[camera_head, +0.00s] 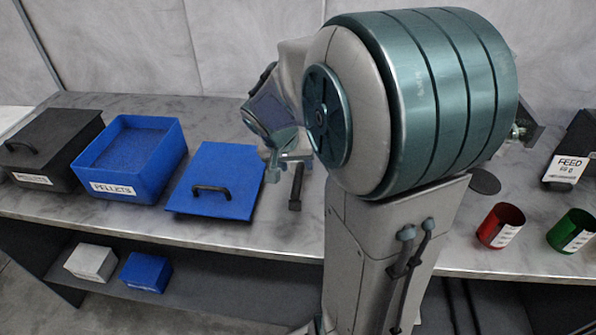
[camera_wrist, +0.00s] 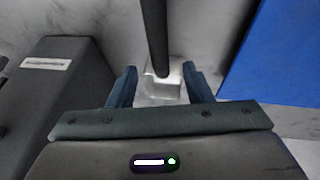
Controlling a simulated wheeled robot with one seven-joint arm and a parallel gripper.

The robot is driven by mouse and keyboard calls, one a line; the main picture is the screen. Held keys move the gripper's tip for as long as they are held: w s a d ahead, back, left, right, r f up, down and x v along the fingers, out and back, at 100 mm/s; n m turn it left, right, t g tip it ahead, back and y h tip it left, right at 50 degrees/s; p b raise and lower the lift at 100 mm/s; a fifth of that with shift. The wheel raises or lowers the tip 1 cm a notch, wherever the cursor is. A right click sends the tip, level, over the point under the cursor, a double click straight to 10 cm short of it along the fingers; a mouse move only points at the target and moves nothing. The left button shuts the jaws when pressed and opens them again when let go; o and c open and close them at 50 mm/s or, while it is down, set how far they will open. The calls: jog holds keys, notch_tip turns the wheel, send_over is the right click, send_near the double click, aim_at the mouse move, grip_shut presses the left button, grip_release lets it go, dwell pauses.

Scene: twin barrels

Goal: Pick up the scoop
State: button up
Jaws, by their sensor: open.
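The scoop has a dark handle (camera_head: 296,186), which stands out below my gripper (camera_head: 284,162) in the head view, just right of the blue lid. In the wrist view the dark handle (camera_wrist: 154,38) comes down from the top edge and ends between the two fingers of my gripper (camera_wrist: 160,76). A pale, shiny part (camera_wrist: 163,91) shows at the handle's lower end, between the fingers; it looks like the scoop's bowl, partly hidden by my gripper. The fingers are open, one on each side, with gaps to the handle.
A blue lid (camera_head: 216,176) with a black handle lies left of the scoop. Left of it stand an open blue PELLETS bin (camera_head: 165,159) and a dark lidded bin (camera_head: 67,144). Red (camera_head: 500,225) and green (camera_head: 572,230) cups and a FEED box (camera_head: 573,150) stand right.

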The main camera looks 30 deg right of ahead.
aim_at(299, 169)
jog(key=x, duration=0.5)
grip_shut()
jog(key=shift+r, duration=0.1)
